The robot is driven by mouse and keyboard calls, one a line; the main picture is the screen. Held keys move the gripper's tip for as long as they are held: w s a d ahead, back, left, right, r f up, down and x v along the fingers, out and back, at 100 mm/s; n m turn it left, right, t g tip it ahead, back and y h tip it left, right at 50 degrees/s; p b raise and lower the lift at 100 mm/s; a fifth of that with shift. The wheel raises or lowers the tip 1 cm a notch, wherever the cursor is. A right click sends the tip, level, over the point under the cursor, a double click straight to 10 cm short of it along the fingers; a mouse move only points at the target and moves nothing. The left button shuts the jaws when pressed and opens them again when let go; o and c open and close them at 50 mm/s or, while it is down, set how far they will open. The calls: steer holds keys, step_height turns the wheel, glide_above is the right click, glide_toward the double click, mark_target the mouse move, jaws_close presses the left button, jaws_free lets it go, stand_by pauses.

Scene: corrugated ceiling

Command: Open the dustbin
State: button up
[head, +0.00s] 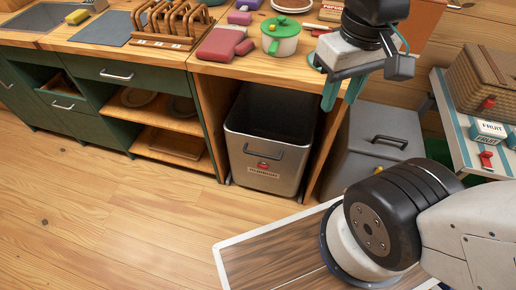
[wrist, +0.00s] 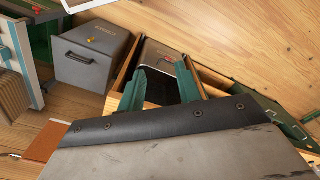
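The dustbin (head: 268,160) is a grey metal bin with a front handle and a red-marked label. It stands in the alcove under the wooden counter, and its dark inside shows at the top. In the wrist view the dustbin (wrist: 160,53) lies beyond my fingers, which partly hide it. My gripper (head: 342,94) has two teal fingers and hangs by the counter's front edge, above and to the right of the dustbin. In the wrist view my gripper (wrist: 161,92) has its fingers spread with nothing between them. It appears apart from the dustbin.
A grey lidded box (head: 372,148) with a black handle stands right of the alcove. A striped table (head: 448,105) is at the right. The wooden floor before the dustbin looks clear.

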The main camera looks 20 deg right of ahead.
steer(key=w+f+n+g+h, duration=0.4)
steer(key=w+f+g+h, duration=0.4)
steer(key=f, duration=0.7)
steer(key=n+t+h, duration=0.3)
steer(key=n+t, duration=0.6)
steer(key=t, duration=1)
glide_toward(261, 156)
steer(key=d, duration=0.5)
steer(key=w+m, duration=0.1)
steer(key=w, duration=0.1)
steer(key=w+d+f+t+y, duration=0.1)
steer(key=w, duration=0.2)
steer(key=w+d+f+m, duration=0.1)
steer(key=w, duration=0.1)
steer(key=shift+w+f+m+y, duration=0.25)
steer(key=shift+w+m+y, duration=0.05)
steer(key=shift+y, duration=0.1)
jaws_close()
